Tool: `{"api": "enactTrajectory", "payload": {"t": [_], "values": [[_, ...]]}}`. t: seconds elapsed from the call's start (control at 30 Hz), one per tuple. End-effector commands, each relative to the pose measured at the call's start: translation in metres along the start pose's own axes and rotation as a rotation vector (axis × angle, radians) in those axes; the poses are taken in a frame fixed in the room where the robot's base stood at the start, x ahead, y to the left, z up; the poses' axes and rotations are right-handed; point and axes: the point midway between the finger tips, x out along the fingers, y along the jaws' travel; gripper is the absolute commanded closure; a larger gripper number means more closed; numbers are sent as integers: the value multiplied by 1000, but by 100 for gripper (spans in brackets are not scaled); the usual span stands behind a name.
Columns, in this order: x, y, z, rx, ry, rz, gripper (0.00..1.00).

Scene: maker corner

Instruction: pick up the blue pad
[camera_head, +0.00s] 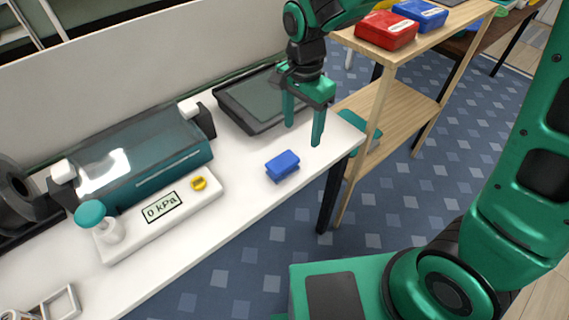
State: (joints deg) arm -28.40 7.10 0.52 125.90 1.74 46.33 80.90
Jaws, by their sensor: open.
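The blue pad (283,165) is a small block lying on the white table (245,200), near its front edge and right of the white device. My gripper (303,129) is green, points down, and is open with nothing between its fingers. It is behind and slightly right of the pad in the picture, apart from it. How high its fingertips are above the table is hard to tell.
A dark tray (235,117) lies behind my gripper. A white device (115,252) with a "0 kPa" display and a teal machine (150,165) stand left. A wooden shelf (405,65) at right holds red (386,30) and blue (420,14) boxes.

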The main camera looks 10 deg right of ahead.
Motion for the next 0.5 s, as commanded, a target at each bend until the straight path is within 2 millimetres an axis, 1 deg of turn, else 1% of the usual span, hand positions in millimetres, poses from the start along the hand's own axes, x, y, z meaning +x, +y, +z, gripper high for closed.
{"api": "enactTrajectory", "payload": {"t": [0.03, 0.1, 0.2, 0.27, 0.5], "values": [[6, -10, 15, 7, -5, 2, 38], [11, -19, 29, 25, -9, 1, 38], [19, -25, 38, 41, -13, 1, 38], [26, -26, 40, 44, -14, 2, 38], [60, -25, 39, 47, -14, 2, 38]]}}
